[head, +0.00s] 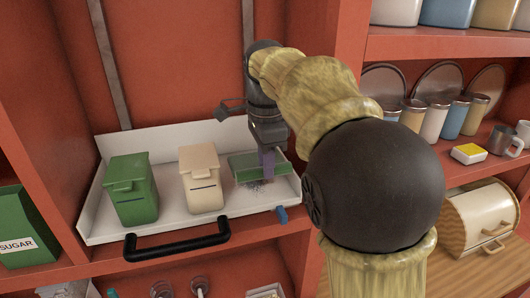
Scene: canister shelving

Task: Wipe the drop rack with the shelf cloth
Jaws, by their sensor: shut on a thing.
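The drop rack is a white, shallow tray-like shelf (175,227) with a raised rim and a black bar handle (178,241) at its front. My gripper (267,147) is over the rack's right part, pointing down. Dark specks (257,187) lie on the rack floor just below and left of the cloth. The fingertips are partly hidden.
A green canister (132,190) and a cream canister (202,180) stand on the rack's left and middle. A sugar box (22,230) stands left.

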